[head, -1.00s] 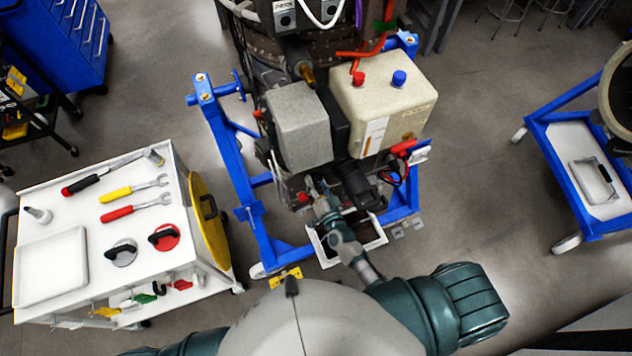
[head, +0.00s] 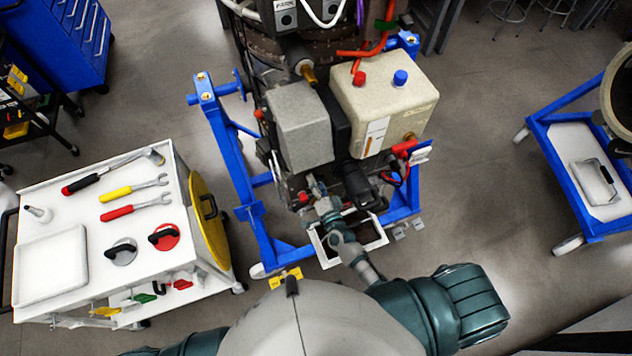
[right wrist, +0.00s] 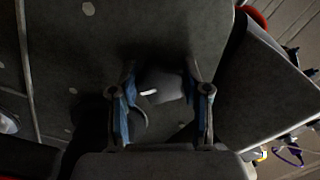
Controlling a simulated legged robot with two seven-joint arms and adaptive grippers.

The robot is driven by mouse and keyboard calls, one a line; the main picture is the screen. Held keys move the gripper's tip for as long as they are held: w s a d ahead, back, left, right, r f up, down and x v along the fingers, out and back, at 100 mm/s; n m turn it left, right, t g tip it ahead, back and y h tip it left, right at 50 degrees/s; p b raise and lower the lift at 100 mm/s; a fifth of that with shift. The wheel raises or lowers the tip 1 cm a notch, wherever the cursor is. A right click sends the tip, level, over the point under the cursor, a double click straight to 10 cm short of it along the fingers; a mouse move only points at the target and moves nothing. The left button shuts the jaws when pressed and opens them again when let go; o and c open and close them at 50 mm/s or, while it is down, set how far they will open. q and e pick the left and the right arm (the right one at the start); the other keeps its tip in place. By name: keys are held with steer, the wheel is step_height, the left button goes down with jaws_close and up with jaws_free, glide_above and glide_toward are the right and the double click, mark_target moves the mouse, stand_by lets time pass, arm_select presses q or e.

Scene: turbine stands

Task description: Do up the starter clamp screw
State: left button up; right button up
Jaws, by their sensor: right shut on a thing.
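My right gripper (head: 314,190) reaches up to the underside of the engine on the blue stand, beside a black cylindrical part (head: 360,186) that looks like the starter. In the right wrist view the two fingers with blue pads (right wrist: 161,112) stand on either side of a small grey rounded part (right wrist: 163,86), which seems to be the starter clamp screw. The gripper is shut on it. The screw's thread and the clamp are hidden. My left gripper is out of view.
The blue stand (head: 235,150) surrounds the engine, with a grey box (head: 300,130) and a cream tank (head: 385,105) just above my gripper. A white tool cart (head: 80,225) with wrenches stands at left. A blue trolley (head: 585,235) stands at right. Floor between is clear.

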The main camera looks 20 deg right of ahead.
steer(key=shift+s+a+f, duration=0.1)
steer(key=shift+s+f, duration=0.05)
steer(key=shift+f, duration=0.15)
steer(key=o, duration=1.1)
steer(key=shift+o, duration=0.3)
steer(key=shift+r, duration=0.1)
steer(key=s+d, duration=0.1)
steer(key=s, duration=1)
steer(key=shift+s+d, duration=0.3)
steer(key=shift+s, duration=0.05)
